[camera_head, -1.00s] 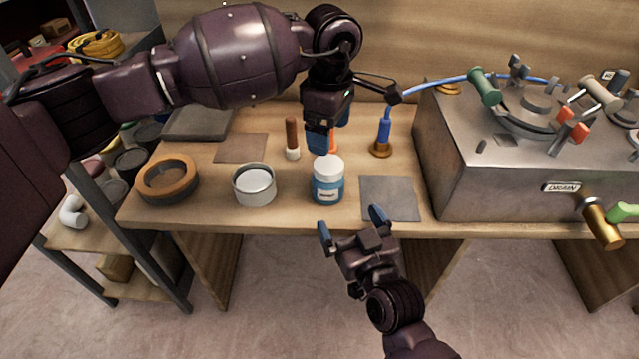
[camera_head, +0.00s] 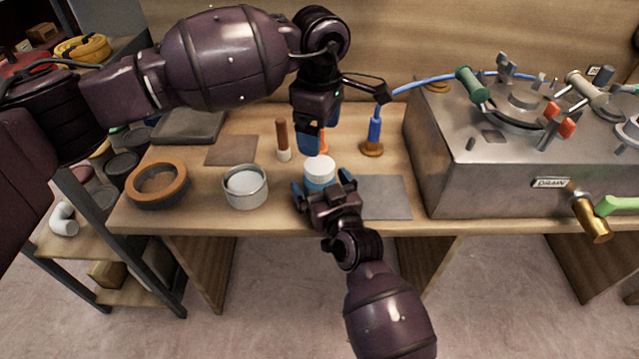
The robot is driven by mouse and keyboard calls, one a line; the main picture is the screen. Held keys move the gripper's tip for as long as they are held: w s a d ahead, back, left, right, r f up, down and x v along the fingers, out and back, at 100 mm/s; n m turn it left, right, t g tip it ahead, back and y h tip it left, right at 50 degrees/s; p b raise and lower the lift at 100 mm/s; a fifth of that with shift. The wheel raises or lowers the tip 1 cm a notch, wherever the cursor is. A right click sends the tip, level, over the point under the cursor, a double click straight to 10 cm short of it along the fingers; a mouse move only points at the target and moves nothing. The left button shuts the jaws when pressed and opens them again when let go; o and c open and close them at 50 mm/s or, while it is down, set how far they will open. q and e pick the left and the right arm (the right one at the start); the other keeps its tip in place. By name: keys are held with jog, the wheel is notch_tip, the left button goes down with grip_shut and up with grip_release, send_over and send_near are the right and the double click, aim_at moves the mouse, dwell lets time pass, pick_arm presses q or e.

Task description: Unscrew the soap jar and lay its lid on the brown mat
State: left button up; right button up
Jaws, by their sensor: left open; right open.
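The soap jar stands upright on the workbench, with a white lid (camera_head: 320,170) on its blue body (camera_head: 315,186). My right gripper (camera_head: 325,188) is open at the jar's front, its blue fingertips to either side of the body and hiding most of it and its label. I cannot tell whether they touch it. My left gripper (camera_head: 314,136) is open and points down above and slightly behind the lid, apart from it in the picture. The brown mat (camera_head: 231,150) lies flat and bare, behind and left of the jar.
A grey mat (camera_head: 388,200) lies right of the jar. An open metal tin (camera_head: 246,188) and a wooden ring (camera_head: 157,185) stand left. A brown-handled tool (camera_head: 282,138) and a blue-handled tool (camera_head: 374,132) stand behind. A large metal box (camera_head: 480,185) fills the right.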

aim_at(320, 165)
jog(key=c, duration=1.8)
pick_arm(q)
jog(key=m, duration=0.8)
jog(key=shift+m, duration=0.3)
jog(key=m, duration=0.9)
jog(key=shift+m, duration=0.3)
jog(key=shift+f, duration=4)
